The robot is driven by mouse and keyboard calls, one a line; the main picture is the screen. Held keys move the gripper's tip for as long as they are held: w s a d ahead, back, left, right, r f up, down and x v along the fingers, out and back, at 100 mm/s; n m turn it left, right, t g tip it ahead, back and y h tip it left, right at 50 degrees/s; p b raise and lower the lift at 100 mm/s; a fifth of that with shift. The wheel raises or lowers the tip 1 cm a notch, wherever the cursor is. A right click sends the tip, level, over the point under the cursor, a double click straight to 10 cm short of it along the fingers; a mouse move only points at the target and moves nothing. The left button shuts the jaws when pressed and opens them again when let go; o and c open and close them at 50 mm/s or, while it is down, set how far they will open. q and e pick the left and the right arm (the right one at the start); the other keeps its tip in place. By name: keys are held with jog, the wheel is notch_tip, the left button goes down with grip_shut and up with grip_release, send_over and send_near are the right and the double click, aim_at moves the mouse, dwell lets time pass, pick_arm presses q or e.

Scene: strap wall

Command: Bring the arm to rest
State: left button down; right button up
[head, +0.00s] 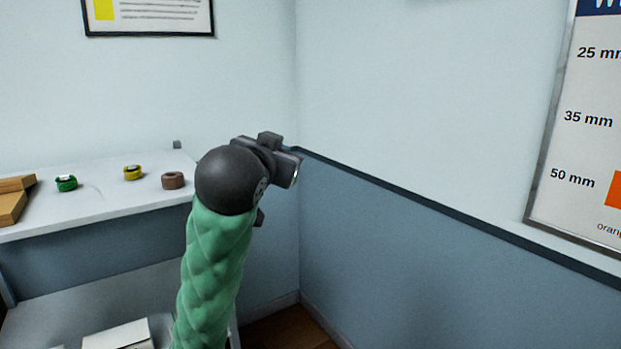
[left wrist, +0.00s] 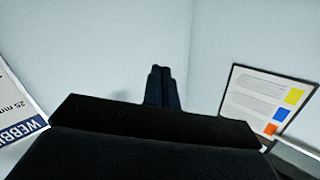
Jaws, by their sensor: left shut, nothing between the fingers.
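My left arm, in a green sleeve, rises in the middle of the head view. My left gripper (head: 288,165) is at its top, in front of the room corner and apart from the walls. In the left wrist view the two dark fingers (left wrist: 161,70) lie side by side, shut with nothing between them. Much of the gripper is hidden behind the black wrist in the head view. My right gripper is in neither view.
A white table (head: 110,212) at left holds a green roll (head: 67,183), a yellow roll (head: 133,172), a brown roll (head: 173,180) and wooden blocks (head: 12,205). A webbing-width chart (head: 575,140) hangs on the right wall. A framed notice (left wrist: 262,100) shows in the left wrist view.

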pick_arm(q)
jog(key=s+a+f+n+g, duration=0.1)
jog(key=s+a+f+g, duration=0.15)
jog(key=f, duration=1.15)
jog(key=s+a+f+n+g+y, duration=0.15)
jog(key=s+f, duration=0.25)
jog(key=f, duration=0.9)
jog(key=s+a+f+g, duration=0.3)
jog(key=f, duration=1.1)
jog(key=s+a+f+n+g+p, duration=0.1)
jog(key=s+f+g, duration=0.6)
jog(key=s+f, duration=1.7)
jog(key=s, duration=0.3)
jog(key=shift+s+a, duration=0.2)
jog(key=shift+s, duration=0.15)
jog(key=shift+y, duration=0.25)
